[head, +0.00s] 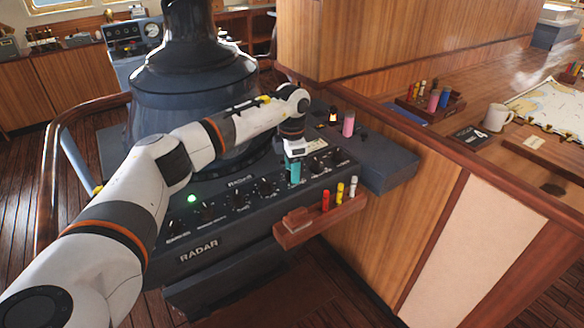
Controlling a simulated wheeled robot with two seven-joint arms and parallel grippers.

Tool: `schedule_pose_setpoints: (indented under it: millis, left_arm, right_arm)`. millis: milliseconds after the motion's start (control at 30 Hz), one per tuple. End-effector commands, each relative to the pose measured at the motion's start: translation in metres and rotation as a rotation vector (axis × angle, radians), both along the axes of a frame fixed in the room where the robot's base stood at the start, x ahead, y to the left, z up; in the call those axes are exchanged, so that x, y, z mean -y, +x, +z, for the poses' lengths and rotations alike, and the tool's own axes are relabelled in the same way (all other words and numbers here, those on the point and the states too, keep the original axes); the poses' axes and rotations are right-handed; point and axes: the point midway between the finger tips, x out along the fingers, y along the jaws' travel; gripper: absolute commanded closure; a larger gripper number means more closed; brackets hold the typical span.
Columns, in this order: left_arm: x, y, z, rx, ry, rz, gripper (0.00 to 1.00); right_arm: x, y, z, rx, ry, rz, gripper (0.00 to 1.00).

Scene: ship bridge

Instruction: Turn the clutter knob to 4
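The grey radar panel (255,222) slopes in the middle of the head view, marked RADAR on its front. A row of black knobs with white dial marks runs along it, among them one near its middle (238,200), one right of that (266,187) and one further right (316,166). Their small labels are too small to read, so I cannot tell which is the clutter knob. My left gripper (294,164) points down over the panel's right half, among the knobs. A teal upright shape shows at its tips. The fingers' opening and any contact are hidden. My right gripper is out of view.
A wooden holder (297,238) with red, yellow and white markers juts from the panel's front right. A pink cylinder (348,124) and a glowing orange lamp (333,117) stand behind the gripper. A green light (191,199) glows at left. A white mug (496,117) stands on the right counter.

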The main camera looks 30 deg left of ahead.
Motion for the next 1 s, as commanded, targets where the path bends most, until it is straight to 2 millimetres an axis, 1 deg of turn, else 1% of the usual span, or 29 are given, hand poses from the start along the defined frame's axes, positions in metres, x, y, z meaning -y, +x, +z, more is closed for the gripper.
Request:
schedule_pose_setpoints:
  millis: [233,367,467,700,800,900,1000]
  left_arm:
    - [0.0,0.0,0.0,-0.002,0.001,0.0,0.52]
    - [0.0,0.0,0.009,-0.001,0.001,0.0,0.52]
    - [0.0,0.0,0.026,0.001,0.0,0.0,0.52]
    - [0.0,0.0,0.079,0.003,0.0,0.0,0.52]
    - [0.0,0.0,0.096,0.001,0.0,0.001,0.52]
    - [0.0,0.0,0.109,0.0,0.0,0.0,0.52]
    - [0.0,0.0,0.117,-0.001,-0.001,-0.001,0.52]
  right_arm:
    - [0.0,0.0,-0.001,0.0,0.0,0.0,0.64]
    - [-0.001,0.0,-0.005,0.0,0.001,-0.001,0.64]
    - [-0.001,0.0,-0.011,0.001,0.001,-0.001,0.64]
    - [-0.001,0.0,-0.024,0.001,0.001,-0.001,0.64]
    - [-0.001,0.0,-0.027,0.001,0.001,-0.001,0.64]
    - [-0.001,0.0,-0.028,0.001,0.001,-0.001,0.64]
    - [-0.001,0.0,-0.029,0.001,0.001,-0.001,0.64]
